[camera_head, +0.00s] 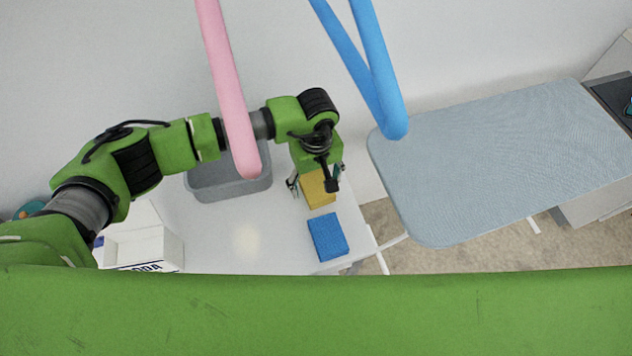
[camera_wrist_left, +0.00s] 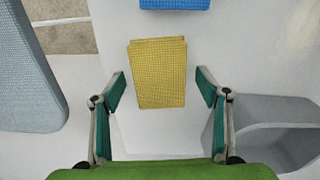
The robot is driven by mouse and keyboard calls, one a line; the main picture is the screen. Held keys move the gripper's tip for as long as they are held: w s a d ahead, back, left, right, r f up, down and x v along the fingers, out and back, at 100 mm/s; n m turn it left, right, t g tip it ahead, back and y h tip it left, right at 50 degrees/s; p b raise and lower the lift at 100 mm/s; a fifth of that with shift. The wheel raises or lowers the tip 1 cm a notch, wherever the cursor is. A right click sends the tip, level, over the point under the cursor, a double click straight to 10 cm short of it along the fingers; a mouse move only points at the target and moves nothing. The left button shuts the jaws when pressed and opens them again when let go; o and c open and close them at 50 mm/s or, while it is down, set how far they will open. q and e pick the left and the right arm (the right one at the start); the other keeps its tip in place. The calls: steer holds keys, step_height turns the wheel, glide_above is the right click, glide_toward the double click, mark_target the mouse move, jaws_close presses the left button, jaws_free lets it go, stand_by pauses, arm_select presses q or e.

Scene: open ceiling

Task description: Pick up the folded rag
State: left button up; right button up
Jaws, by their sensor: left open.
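A yellow folded rag (camera_head: 319,190) lies on the white table, partly hidden by my left gripper in the head view. In the left wrist view the yellow rag (camera_wrist_left: 158,75) shows stacked layers and lies flat. My left gripper (camera_head: 316,181) is open and empty above it. Its fingers stand on either side of the rag in the left wrist view (camera_wrist_left: 160,90), with a gap on both sides. A blue folded cloth (camera_head: 328,237) lies close by on the same table; its edge shows at the top of the left wrist view (camera_wrist_left: 175,4). My right gripper is not in view.
A grey bin (camera_head: 215,192) stands left of the rag; it also shows in the wrist view (camera_wrist_left: 280,130). A white box (camera_head: 145,247) is at the table's left. An ironing board (camera_head: 500,160) is at right. Pink (camera_head: 228,90) and blue (camera_head: 375,70) tubes hang overhead.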

mark_target(315, 185)
arm_select(q)
steer(key=shift+f, duration=0.1)
steer(key=c, duration=1.2)
steer(key=shift+w+r+b, duration=0.1)
steer(key=shift+r+b, duration=0.4)
steer(key=shift+b, duration=0.05)
steer(key=r, duration=0.1)
steer(key=b, duration=0.1)
steer(key=r, duration=0.1)
steer(key=shift+s+a+r, duration=0.15)
steer(key=shift+s+r, duration=0.1)
steer(key=shift+r, duration=0.1)
steer(key=shift+s+a+r+b, duration=0.85)
steer(key=shift+s+a+r, duration=0.4)
steer(key=shift+s+r, duration=0.5)
steer(key=shift+s+a+r+b, duration=0.85)
steer(key=shift+s+a+r, duration=0.5)
steer(key=shift+s, duration=0.65)
steer(key=shift+s+a+r+b, duration=0.85)
steer(key=shift+s+a+r, duration=0.3)
steer(key=shift+s+r, duration=0.6)
